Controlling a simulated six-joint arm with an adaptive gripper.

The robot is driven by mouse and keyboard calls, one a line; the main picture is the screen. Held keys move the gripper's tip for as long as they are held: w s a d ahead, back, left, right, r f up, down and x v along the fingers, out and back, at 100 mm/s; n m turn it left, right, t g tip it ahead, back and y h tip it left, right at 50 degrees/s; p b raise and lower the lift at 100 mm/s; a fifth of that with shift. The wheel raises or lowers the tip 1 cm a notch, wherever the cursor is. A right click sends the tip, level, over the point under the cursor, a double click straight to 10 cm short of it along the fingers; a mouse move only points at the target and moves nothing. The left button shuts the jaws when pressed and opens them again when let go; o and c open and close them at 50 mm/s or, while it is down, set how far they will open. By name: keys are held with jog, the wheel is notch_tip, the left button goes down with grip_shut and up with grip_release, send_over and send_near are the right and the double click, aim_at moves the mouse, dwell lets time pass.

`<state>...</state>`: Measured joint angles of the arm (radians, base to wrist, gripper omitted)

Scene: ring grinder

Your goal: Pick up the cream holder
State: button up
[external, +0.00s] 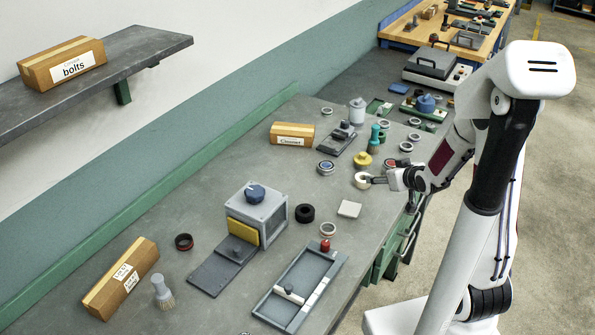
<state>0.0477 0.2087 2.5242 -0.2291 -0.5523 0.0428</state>
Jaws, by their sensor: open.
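A small round cream holder (361,182) sits on the grey workbench, right of the middle of the external view. My gripper (373,179) reaches in from the right, low over the bench, with its fingertips at the holder's right side. The gripper is open. The view is too small to tell whether the fingers touch the holder or stand around it.
A yellow-based part (363,161) stands just behind the holder, and a blue-topped ring (326,167) lies to its left. A pale square block (349,209) lies in front. A grey machine with a blue knob (257,208) and a tray (299,290) stand further left.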

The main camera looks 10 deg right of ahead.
jog(key=t+y, duration=0.1)
send_near(364, 178)
jog(key=shift+a+x, duration=0.2)
jog(key=shift+x, duration=1.25)
jog(key=shift+s+f, duration=0.1)
jog(key=shift+x, duration=1.35)
jog(key=shift+d+x, duration=0.2)
jog(key=shift+x, duration=2.35)
jog(key=c, duration=1.2)
